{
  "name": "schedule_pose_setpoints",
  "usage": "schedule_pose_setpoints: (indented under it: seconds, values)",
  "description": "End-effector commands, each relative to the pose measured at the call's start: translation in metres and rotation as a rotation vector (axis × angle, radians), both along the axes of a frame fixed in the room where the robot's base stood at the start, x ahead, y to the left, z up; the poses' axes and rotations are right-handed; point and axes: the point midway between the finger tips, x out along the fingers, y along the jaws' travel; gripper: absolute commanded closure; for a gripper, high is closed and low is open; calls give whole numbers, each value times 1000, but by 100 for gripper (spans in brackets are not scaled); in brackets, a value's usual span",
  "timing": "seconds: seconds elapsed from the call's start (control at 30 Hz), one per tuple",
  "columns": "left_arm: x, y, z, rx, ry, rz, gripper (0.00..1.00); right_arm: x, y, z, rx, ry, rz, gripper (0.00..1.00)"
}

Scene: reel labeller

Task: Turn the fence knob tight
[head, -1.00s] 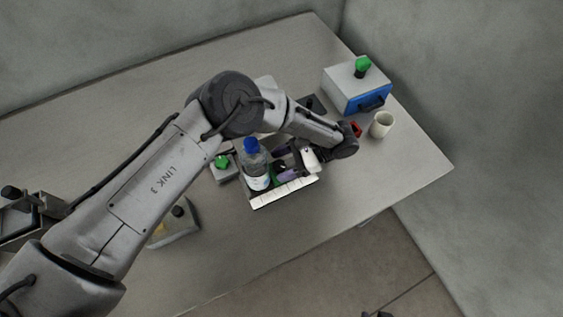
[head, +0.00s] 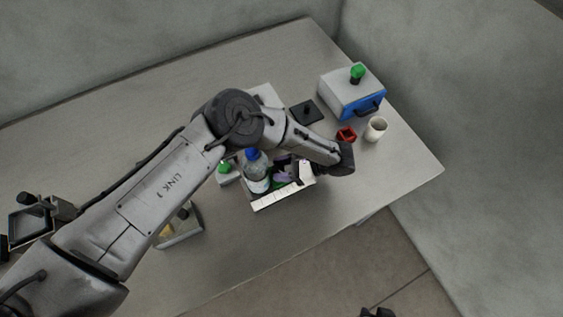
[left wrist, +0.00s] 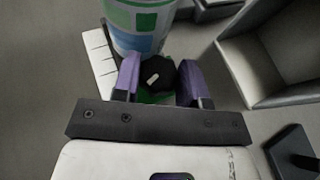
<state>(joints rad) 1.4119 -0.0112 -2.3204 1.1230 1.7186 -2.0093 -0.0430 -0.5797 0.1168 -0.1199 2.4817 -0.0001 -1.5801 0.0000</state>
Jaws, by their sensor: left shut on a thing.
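The fence knob, black with a white mark on top, shows in the left wrist view (left wrist: 158,76), above a patch of green. The purple fingers of my left gripper (left wrist: 160,70) stand on both sides of it and are shut on it. In the head view my left gripper (head: 285,172) is small, beside a bottle with a blue cap (head: 257,176) and a white strip with marks (head: 283,195). The knob itself is hard to make out there. A dark shape at the bottom edge (head: 378,312) may be my right gripper; its fingers cannot be made out.
The bottle (left wrist: 140,22) is close beyond the knob in the left wrist view. A grey box with a blue front and green knob (head: 352,92), a red piece (head: 346,134), a cup (head: 376,129) and a black plate (head: 307,111) stand to the right. The table's right front is bare.

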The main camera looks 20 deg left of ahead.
Motion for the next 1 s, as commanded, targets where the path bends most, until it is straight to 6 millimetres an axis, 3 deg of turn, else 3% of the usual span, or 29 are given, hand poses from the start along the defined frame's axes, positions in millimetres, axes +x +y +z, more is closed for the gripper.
schedule_pose_setpoints:
  seconds: [0.37, 0.4, 0.63, 1.0]
  values:
    - [0, 0, -1, 0, 0, -25, 84, 0, 0, 2, 0, 2, 0, 57]
    - [0, 0, -1, 0, 0, -25, 59, 0, 0, 2, 0, 2, 0, 57]
    - [0, 0, 0, 0, 1, -24, 37, 0, -1, 2, -3, 2, 2, 57]
    - [-1, -1, 4, 0, 0, -21, 35, 0, -2, 9, -6, 3, 4, 57]
